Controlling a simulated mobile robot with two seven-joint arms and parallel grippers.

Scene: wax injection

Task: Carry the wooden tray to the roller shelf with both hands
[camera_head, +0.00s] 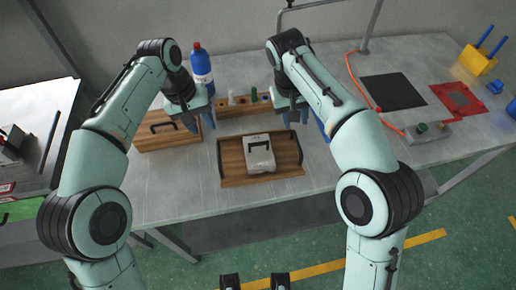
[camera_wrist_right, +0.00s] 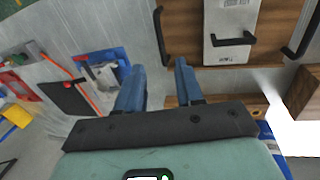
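The wooden tray (camera_head: 232,162) lies flat on the grey table, with a black handle at each end. A pale metal block (camera_head: 259,158) with a black handle sits on it. My left gripper (camera_head: 201,123) is open and empty, above and behind the tray's left end. My right gripper (camera_head: 295,120) is open and empty, above and behind its right end. In the right wrist view the blue fingers (camera_wrist_right: 158,82) are apart; the tray (camera_wrist_right: 184,32) and block (camera_wrist_right: 231,28) show beyond them, with a tray handle near the fingers. The roller shelf is not clearly identifiable.
Another wooden tray or box (camera_head: 155,142) with a black handle stands left of the tray. A wooden rack (camera_head: 236,111) and a blue bottle (camera_head: 202,68) stand behind. A black mat (camera_head: 392,91) and red plate (camera_head: 459,98) lie right. The table in front is clear.

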